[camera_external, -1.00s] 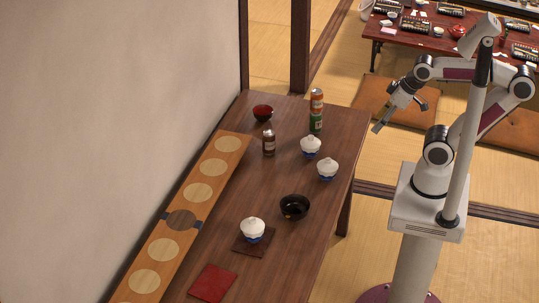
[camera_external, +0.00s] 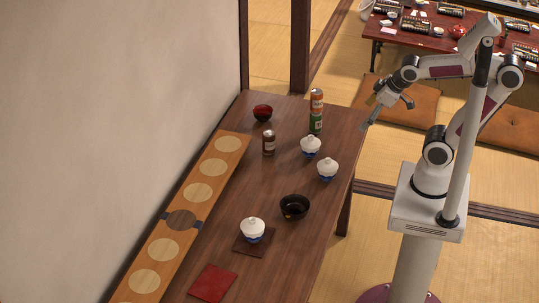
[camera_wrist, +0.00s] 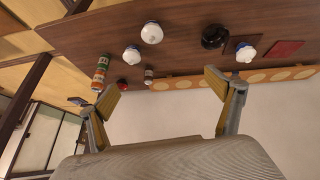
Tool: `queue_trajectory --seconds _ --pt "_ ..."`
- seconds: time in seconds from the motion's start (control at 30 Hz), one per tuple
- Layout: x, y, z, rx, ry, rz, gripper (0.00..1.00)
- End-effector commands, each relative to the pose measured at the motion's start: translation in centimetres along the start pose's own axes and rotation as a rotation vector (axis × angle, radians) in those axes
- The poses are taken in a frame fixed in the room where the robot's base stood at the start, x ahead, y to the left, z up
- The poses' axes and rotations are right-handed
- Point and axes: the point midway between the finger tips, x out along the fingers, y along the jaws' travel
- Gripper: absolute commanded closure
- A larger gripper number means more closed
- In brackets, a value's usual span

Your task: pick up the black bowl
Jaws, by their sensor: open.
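The black bowl (camera_external: 294,207) stands upright on the dark wooden table, near its right edge, and looks empty. It also shows in the wrist view (camera_wrist: 214,37), near the top. My gripper (camera_external: 367,125) is in the air just off the table's right edge, up and to the right of the bowl and well apart from it. In the wrist view its two fingers (camera_wrist: 165,92) are spread wide with nothing between them.
Two lidded white bowls (camera_external: 327,169) (camera_external: 310,146) stand beyond the black bowl. Another lidded bowl (camera_external: 253,229) sits on a dark mat (camera_external: 241,248). A red mat (camera_external: 212,283) lies in front.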

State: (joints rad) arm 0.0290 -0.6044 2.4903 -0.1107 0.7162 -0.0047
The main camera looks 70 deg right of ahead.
Motion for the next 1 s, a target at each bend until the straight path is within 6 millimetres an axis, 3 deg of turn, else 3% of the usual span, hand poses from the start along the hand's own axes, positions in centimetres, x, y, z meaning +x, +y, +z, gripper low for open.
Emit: queue_trajectory --seconds 0.5,1.0 --pt "7.8 3.3 -6.4 -0.177 0.081 0.091 0.09" --pt "16.1 3.0 -10.2 -0.373 0.165 0.053 0.09"
